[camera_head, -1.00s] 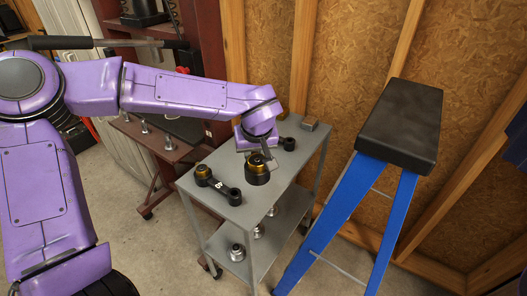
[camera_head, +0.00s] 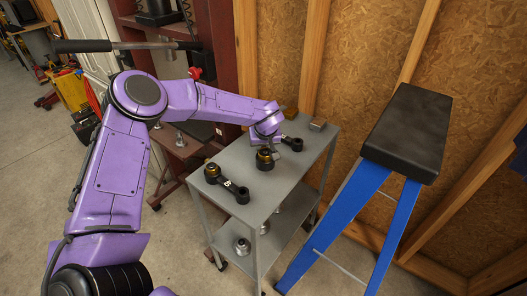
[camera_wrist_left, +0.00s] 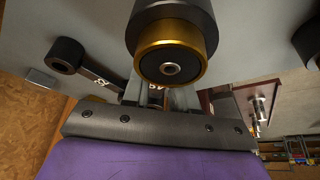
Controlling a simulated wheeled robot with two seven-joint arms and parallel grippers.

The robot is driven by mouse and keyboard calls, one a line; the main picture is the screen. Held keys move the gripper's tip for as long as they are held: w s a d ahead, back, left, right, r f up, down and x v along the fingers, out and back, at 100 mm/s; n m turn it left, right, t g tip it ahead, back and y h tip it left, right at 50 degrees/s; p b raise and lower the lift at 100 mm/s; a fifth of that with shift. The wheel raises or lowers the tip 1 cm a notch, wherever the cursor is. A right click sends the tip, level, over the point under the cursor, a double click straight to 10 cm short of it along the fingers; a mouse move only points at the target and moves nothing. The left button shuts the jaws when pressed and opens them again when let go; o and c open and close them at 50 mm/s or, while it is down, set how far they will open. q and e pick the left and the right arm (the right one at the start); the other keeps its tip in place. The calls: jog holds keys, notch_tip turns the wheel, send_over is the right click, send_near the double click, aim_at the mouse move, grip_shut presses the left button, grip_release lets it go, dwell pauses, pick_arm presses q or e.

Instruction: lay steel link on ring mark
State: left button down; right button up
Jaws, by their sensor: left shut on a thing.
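My left gripper (camera_head: 266,142) is over the far part of the grey cart top, shut on a dark link. The link's thick black end with a gold collar (camera_head: 265,160) shows just below the gripper; it fills the upper middle of the left wrist view (camera_wrist_left: 172,45). Pale lettering shows on the link between the fingers. The gripper hides most of its bar, and I take it to be the steel link. I cannot tell whether it touches the cart. No ring mark can be made out. My right gripper is not in view.
Another dark link (camera_head: 228,185), with a gold-collared end, lies on the cart top (camera_head: 285,185) at left. A further black link end (camera_head: 296,145) lies right of the gripper. A small block (camera_head: 318,124) sits at the far corner. A blue stepladder (camera_head: 335,225) stands at right.

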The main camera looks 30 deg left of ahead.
pick_arm(q)
notch_tip(320, 180, down, 3)
jog(key=shift+w+r, duration=0.1)
jog(key=shift+r, duration=0.1)
jog(key=c, duration=0.9)
grip_release()
jog(key=shift+s+d+f, duration=0.1)
jog(key=shift+s, duration=0.1)
